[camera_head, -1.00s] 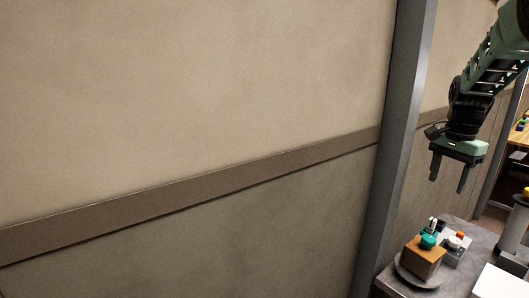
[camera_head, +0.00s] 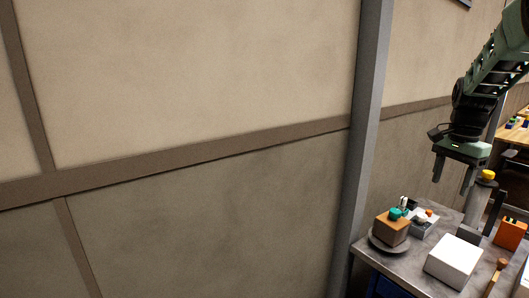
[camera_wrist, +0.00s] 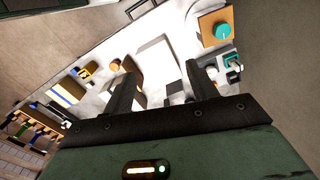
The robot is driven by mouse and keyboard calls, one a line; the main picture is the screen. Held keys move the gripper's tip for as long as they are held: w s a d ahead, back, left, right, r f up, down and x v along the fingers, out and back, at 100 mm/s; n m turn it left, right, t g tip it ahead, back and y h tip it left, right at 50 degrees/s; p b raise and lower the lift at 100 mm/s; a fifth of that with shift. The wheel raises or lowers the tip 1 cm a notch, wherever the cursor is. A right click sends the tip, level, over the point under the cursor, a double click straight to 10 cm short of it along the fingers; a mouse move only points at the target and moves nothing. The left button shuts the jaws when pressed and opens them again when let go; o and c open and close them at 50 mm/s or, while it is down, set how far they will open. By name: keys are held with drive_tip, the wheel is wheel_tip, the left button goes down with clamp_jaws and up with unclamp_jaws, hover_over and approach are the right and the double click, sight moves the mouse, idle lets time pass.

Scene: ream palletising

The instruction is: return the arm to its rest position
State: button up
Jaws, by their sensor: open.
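My gripper (camera_head: 455,177) hangs from my arm at the right of the head view, fingers pointing down, above a grey table (camera_head: 400,262). Its two fingers are apart with nothing between them. In the wrist view my gripper (camera_wrist: 158,92) also shows open and empty over the table and its objects. No ream that I can name for certain is in view; a white block (camera_head: 454,262) lies on the table below the gripper.
A brown box with a teal top (camera_head: 391,229) sits on a round grey plate at the table's left. A grey tray (camera_head: 424,224) of small items is beside it. An orange box (camera_head: 510,233) and a yellow-topped cylinder (camera_head: 487,176) stand at right. A grey post (camera_head: 361,130) and beige wall fill the left.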

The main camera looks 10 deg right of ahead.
drive_tip(key=s+a+f+n+y, duration=0.15)
drive_tip(key=a+n, duration=0.45)
drive_tip(key=a, duration=0.9)
drive_tip(key=s+a+f+n, duration=0.15)
drive_tip(key=a+n, duration=0.45)
drive_tip(key=a, duration=0.9)
drive_tip(key=s+a+f+n, duration=0.1)
drive_tip(key=s+a+n, duration=0.5)
drive_tip(key=s, duration=0.4)
drive_tip(key=s+a+f+n, duration=0.2)
drive_tip(key=s+a+n, duration=0.4)
drive_tip(key=s+a, duration=0.2)
drive_tip(key=shift+s+h, duration=0.45)
drive_tip(key=shift+s, duration=0.55)
